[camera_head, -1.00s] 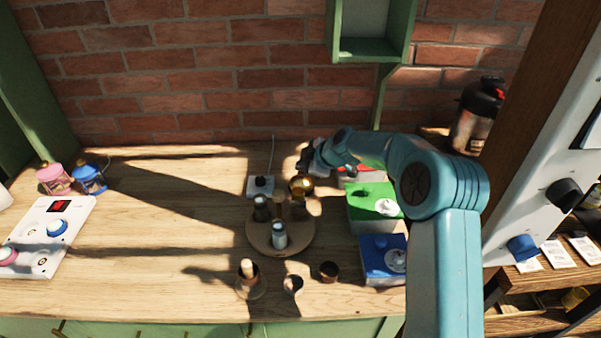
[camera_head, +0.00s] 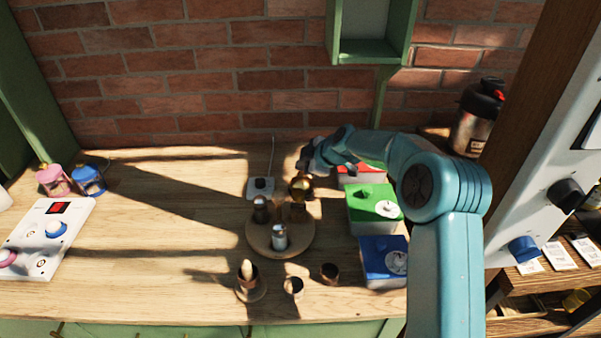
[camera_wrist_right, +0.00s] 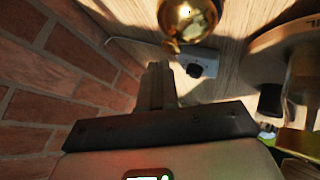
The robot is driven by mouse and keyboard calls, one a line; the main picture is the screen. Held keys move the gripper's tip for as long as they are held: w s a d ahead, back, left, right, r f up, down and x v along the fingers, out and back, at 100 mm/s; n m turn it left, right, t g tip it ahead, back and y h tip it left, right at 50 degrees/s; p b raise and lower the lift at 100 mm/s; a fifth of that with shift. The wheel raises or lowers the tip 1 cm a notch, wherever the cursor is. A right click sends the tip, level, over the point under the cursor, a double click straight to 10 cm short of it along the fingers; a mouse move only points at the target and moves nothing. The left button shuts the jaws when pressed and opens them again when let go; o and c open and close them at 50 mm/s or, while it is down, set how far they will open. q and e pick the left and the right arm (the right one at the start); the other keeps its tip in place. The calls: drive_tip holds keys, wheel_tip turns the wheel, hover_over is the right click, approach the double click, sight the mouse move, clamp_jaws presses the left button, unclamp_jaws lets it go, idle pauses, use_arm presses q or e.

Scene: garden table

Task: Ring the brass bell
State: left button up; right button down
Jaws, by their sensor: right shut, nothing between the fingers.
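The brass bell (camera_head: 301,187) is a shiny gold, rounded shape behind the round wooden board in the head view. In the right wrist view the bell (camera_wrist_right: 188,18) is at the top, cut off by the frame edge. My right gripper (camera_head: 304,163) is just behind the bell in the head view, partly in shadow. In the right wrist view its dark fingers (camera_wrist_right: 157,68) are together and empty, pointing toward the bell's left side. A small gap shows there between fingertips and bell. My left gripper is not in view.
A white box with a black knob (camera_head: 261,188) stands left of the bell. The round wooden board (camera_head: 255,241) holds several small items. Green (camera_head: 361,212) and blue (camera_head: 375,267) boxes stand to the right. A brick wall (camera_head: 200,80) is behind. The table's middle left is clear.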

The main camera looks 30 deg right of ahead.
drive_tip(key=shift+r, duration=0.1)
drive_tip(key=shift+r+p, duration=1.6)
drive_tip(key=shift+r, duration=1.3)
